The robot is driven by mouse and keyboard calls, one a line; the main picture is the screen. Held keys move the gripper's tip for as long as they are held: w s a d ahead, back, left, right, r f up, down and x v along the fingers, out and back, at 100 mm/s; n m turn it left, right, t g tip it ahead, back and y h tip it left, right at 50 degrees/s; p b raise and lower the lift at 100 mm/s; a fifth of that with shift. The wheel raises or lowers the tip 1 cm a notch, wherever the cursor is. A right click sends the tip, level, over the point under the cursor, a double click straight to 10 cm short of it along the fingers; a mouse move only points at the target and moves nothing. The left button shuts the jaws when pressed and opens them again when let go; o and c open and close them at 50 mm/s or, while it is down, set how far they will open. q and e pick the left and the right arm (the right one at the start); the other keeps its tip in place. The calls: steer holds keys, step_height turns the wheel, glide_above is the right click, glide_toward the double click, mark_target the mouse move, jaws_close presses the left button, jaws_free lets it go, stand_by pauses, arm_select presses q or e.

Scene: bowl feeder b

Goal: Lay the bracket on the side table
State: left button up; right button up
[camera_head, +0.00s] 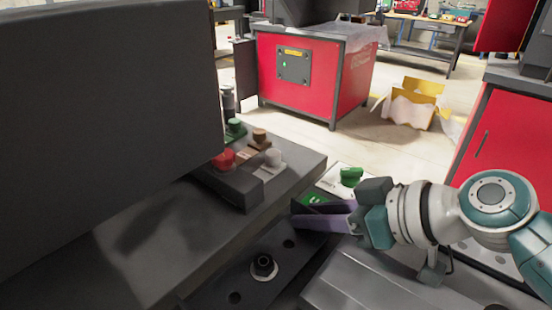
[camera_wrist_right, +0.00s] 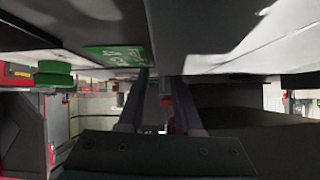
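My right gripper (camera_head: 298,214) reaches in from the right in the head view, its purple fingers pointing left above the work surface. In the right wrist view the two dark fingers (camera_wrist_right: 163,84) stand apart with a gap between them, and I see nothing held. I cannot make out the bracket for sure; a dark flat plate (camera_head: 213,291) with holes and an upright bolt (camera_head: 263,264) lies below and left of the gripper. I cannot tell which surface is the side table; a grey metal top (camera_head: 365,285) lies at the lower right. My left gripper is not in view.
A control box (camera_head: 237,187) with red, brown and white knobs stands on the dark bench (camera_head: 160,255). A green knob (camera_head: 350,176) sits beside the gripper, near a green label (camera_head: 313,199). A large dark panel (camera_head: 100,110) blocks the left. A red cabinet (camera_head: 310,80) stands behind.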

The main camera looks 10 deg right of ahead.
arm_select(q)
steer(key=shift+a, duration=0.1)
arm_select(e)
steer(key=shift+s+d+f, duration=0.15)
steer(key=shift+s+f, duration=0.05)
steer(key=shift+f, duration=0.2)
arm_select(q)
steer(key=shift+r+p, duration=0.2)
steer(key=shift+p, duration=0.1)
arm_select(e)
steer(key=shift+r, duration=0.25)
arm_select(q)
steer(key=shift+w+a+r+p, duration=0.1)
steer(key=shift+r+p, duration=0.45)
arm_select(e)
steer(key=shift+w+r, duration=0.15)
steer(key=shift+r, duration=0.4)
arm_select(q)
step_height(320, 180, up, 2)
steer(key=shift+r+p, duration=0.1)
steer(key=shift+p, duration=0.95)
arm_select(e)
steer(key=v, duration=1.1)
steer(key=shift+r, duration=0.15)
steer(key=shift+s+d+r, duration=0.1)
steer(key=shift+s+r, duration=0.1)
steer(key=shift+s, duration=0.05)
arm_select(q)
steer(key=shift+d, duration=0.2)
